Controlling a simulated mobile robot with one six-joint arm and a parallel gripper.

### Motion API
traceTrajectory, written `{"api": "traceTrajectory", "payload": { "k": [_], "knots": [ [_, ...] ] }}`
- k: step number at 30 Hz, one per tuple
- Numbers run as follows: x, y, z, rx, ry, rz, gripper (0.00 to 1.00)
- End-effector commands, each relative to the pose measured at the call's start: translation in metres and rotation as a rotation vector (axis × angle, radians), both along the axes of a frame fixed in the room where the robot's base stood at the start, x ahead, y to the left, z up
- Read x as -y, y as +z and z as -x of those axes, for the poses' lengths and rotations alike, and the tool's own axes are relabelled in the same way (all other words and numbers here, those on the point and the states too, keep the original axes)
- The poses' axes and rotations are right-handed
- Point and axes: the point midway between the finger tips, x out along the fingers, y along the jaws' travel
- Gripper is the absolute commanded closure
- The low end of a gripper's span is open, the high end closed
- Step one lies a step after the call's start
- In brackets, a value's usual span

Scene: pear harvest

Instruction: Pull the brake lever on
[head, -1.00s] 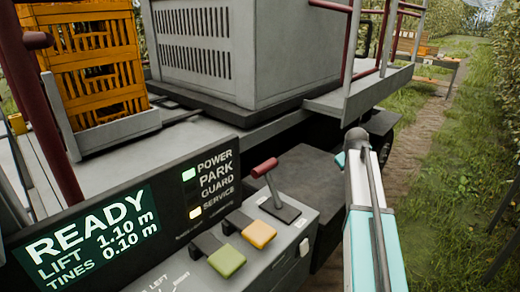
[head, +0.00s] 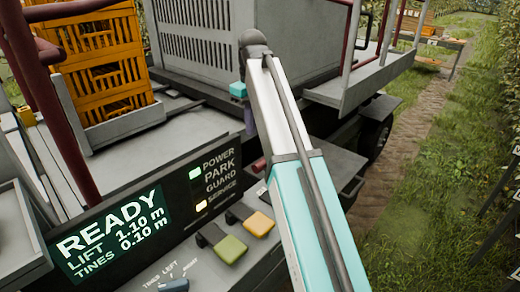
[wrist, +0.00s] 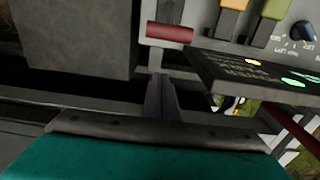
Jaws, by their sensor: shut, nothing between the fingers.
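The lever with the red grip (head: 258,165) stands on the control panel, mostly hidden behind my arm in the head view. In the wrist view its red grip (wrist: 170,34) lies crosswise near the top, on a pale stem. My gripper (wrist: 162,85) is shut and empty, its fingers pointing towards the red grip but apart from it. In the head view, the gripper fingers (head: 250,122) show partly beside my arm, above and behind the lever. Whether this lever is the brake lever cannot be read from a label.
A yellow lever (head: 258,224) and a green lever (head: 230,249) sit beside it on the panel. The display (head: 112,232) reads READY, with green and yellow lamps lit. Orange crates (head: 105,70) and a grey louvred housing (head: 200,40) stand behind. A grass path lies right.

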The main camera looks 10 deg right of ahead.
Motion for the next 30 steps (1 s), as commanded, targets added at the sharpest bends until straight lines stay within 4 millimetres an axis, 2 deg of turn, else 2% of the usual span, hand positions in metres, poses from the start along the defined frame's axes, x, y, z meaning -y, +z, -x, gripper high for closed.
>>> {"api": "traceTrajectory", "payload": {
  "k": [17,30],
  "knots": [
    [0.006,-0.009,-0.001,0.001,-0.008,0.000,1.00],
    [0.006,-0.051,-0.001,0.001,-0.009,0.000,1.00]
  ]
}}
